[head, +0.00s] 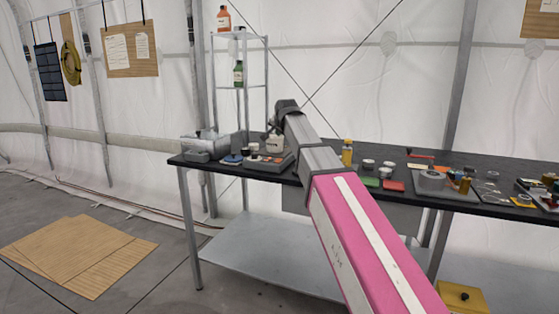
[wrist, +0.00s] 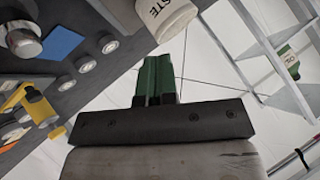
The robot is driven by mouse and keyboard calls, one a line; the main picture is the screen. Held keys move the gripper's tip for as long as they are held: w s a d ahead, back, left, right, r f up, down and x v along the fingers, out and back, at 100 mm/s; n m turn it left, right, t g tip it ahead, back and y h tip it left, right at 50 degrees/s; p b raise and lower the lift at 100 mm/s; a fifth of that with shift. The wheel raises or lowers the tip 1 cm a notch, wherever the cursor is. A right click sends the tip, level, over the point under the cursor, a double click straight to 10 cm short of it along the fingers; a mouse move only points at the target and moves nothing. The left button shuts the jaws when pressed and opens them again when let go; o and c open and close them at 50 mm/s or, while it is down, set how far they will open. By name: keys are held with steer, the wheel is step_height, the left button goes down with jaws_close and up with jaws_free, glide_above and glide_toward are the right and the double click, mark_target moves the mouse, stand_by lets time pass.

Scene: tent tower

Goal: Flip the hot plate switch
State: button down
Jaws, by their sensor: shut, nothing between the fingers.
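A low grey device (head: 268,164) sits near the left end of the black table in the head view. Small white and reddish parts show on its top. I cannot tell for certain whether it is the hot plate, and no switch can be made out. My gripper (wrist: 160,62) shows its green fingers together and empty in the wrist view. In the head view my arm reaches over the table's left part, and the fingers are too small to make out there. A white container lettered "WASTE" (wrist: 165,14) is close to the fingertips in the wrist view, with no clear contact.
A wire shelf (head: 241,38) with a green bottle (head: 239,75) stands behind. Cardboard (head: 80,250) lies on the open floor at left.

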steer(key=shift+w+d+f, duration=0.1)
steer(key=shift+w+f, duration=0.05)
steer(key=shift+f, duration=1.3)
steer(key=shift+w+d+f, duration=0.1)
steer(key=shift+w+f, duration=0.1)
steer(key=shift+f, duration=1.25)
steer(key=shift+w+f, duration=0.15)
steer(key=shift+f, duration=1.3)
steer(key=shift+f, duration=0.25)
steer(key=shift+f, duration=0.15)
steer(key=shift+f, duration=0.3)
steer(key=shift+r, duration=0.2)
steer(key=shift+r, duration=0.5)
steer(key=shift+r, duration=0.15)
steer(key=shift+s+a+r, duration=0.1)
steer(key=shift+s+r, duration=0.05)
steer(key=shift+r, duration=1.05)
steer(key=shift+s+r, duration=0.15)
steer(key=shift+r, duration=1)
